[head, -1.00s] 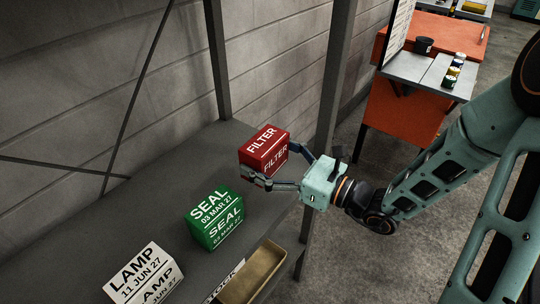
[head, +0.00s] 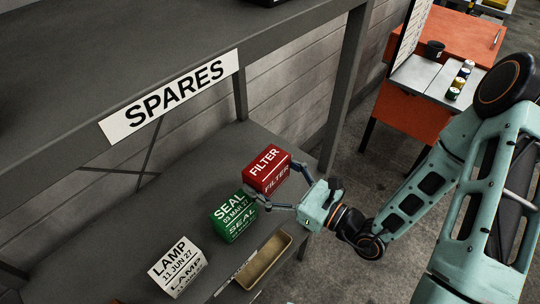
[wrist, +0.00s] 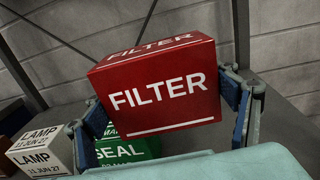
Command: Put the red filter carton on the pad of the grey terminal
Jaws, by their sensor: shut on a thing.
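The red filter carton (head: 267,165) is between the fingers of my gripper (head: 276,182), at the right end of the grey shelf. In the wrist view the red filter carton (wrist: 160,88) fills the middle, slightly tilted, with a finger on each side. My gripper is shut on it.
A green seal carton (head: 232,217) stands close left of my gripper, and a white lamp carton (head: 177,266) farther left. A tan bin (head: 265,262) is at the shelf front. The upper shelf bears a SPARES sign (head: 170,102). An orange bench (head: 407,107) stands beyond the rack post.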

